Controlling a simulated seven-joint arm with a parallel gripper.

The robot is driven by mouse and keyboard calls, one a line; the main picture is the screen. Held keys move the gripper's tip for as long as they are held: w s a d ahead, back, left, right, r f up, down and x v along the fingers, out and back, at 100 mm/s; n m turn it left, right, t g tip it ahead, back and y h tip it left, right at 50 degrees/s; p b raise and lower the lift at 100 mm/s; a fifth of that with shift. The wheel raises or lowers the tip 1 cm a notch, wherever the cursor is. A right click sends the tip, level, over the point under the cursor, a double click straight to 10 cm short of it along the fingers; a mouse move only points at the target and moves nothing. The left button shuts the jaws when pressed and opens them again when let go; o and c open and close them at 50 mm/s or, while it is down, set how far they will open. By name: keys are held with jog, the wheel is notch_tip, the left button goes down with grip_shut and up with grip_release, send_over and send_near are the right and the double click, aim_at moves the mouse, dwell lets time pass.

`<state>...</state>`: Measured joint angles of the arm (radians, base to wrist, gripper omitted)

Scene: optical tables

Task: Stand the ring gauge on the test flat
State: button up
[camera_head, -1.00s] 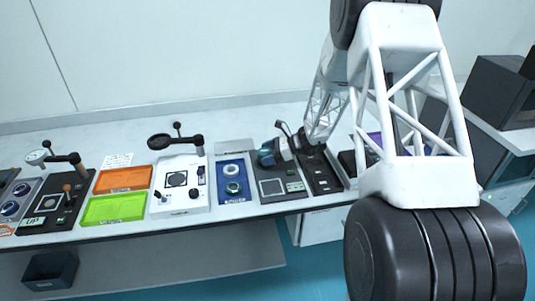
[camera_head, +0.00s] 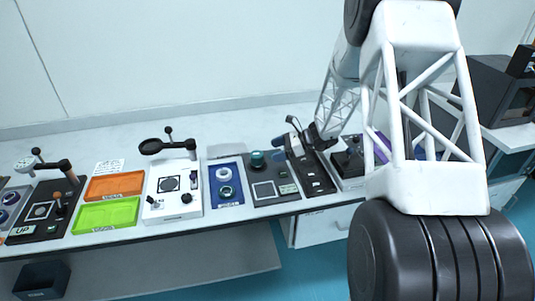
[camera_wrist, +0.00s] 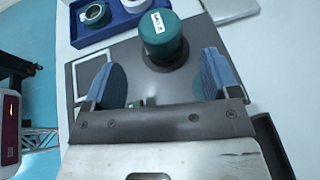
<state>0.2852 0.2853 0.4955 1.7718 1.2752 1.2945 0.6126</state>
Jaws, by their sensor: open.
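A teal-green ring (camera_head: 226,191), which looks like the ring gauge, lies in a blue tray (camera_head: 240,184); it also shows in the wrist view (camera_wrist: 96,14). A dark plate (camera_head: 285,172) right of the tray carries a light-outlined square (camera_head: 265,190); I cannot tell whether this is the test flat. A teal cylinder (camera_head: 257,159) with a white label stands upright at the plate's back left. My gripper (camera_head: 287,153) is right of the cylinder. In the wrist view my gripper (camera_wrist: 163,62) is open and empty, with the cylinder (camera_wrist: 163,36) beyond its blue fingertips.
A white ring (camera_head: 224,174) shares the blue tray. Left are a white fixture (camera_head: 172,205) with a raised black arm, and orange (camera_head: 115,184) and green (camera_head: 105,213) trays. Black devices (camera_head: 314,180) stand close on the right.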

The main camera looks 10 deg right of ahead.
jog(key=shift+v, duration=2.45)
jog(key=s+a+r+n+g+h, duration=0.25)
jog(key=s+a+r+n, duration=0.25)
jog(key=s+r, duration=0.45)
jog(key=s+a+r+n+g+h, duration=0.1)
jog(key=s+a+r+n+h, duration=0.5)
jog(key=s, duration=0.6)
jog(key=s+d+r+n+t+h, duration=0.1)
jog(key=s+r+n+h, duration=0.1)
jog(key=s, duration=1)
jog(key=s+r+n+t+h, duration=0.2)
jog(key=s+r+n, duration=0.3)
jog(key=s, duration=0.6)
jog(key=shift+s+d+n+h, duration=0.4)
jog(key=shift+n+h, duration=0.05)
jog(key=shift+n, duration=0.55)
jog(key=shift+t, duration=0.25)
